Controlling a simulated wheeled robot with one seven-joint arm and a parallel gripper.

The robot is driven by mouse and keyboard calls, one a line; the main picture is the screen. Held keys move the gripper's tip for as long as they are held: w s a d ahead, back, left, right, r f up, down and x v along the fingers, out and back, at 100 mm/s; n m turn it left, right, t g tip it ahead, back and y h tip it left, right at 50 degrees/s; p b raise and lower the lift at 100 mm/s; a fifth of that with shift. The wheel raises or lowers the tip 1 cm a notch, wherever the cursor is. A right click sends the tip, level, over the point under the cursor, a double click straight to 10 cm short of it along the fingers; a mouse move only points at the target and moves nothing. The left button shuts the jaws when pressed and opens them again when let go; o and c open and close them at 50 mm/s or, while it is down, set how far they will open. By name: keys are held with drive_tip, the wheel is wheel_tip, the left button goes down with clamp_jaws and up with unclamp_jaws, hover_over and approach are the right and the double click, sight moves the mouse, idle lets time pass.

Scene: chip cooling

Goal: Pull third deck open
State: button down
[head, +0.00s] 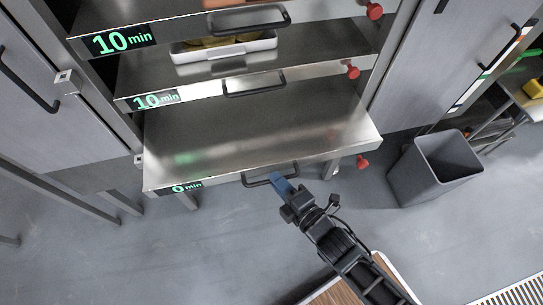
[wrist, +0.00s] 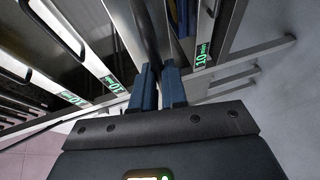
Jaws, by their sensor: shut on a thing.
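The cabinet has three decks in the head view.
The middle deck (head: 200,88) and top deck (head: 180,22) both read "10 min"; a white tray (head: 222,55) with yellow food sits on the middle deck. Red knobs (head: 362,161) are at the right. A grey bin (head: 435,170) stands right of the cabinet.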

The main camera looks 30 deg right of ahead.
drive_tip(key=s+a, duration=0.4)
drive_tip(key=s, duration=0.9)
drive_tip(key=shift+b, duration=0.4)
drive_tip(key=shift+a, duration=0.1)
drive_tip(key=c, duration=1.2)
unclamp_jaws()
drive_tip(key=s, duration=0.2)
drive_tip(key=s+r, duration=0.1)
drive_tip(key=s, duration=0.4)
drive_tip(key=shift+s+d+r, duration=0.15)
drive_tip(key=shift+s+d, duration=0.15)
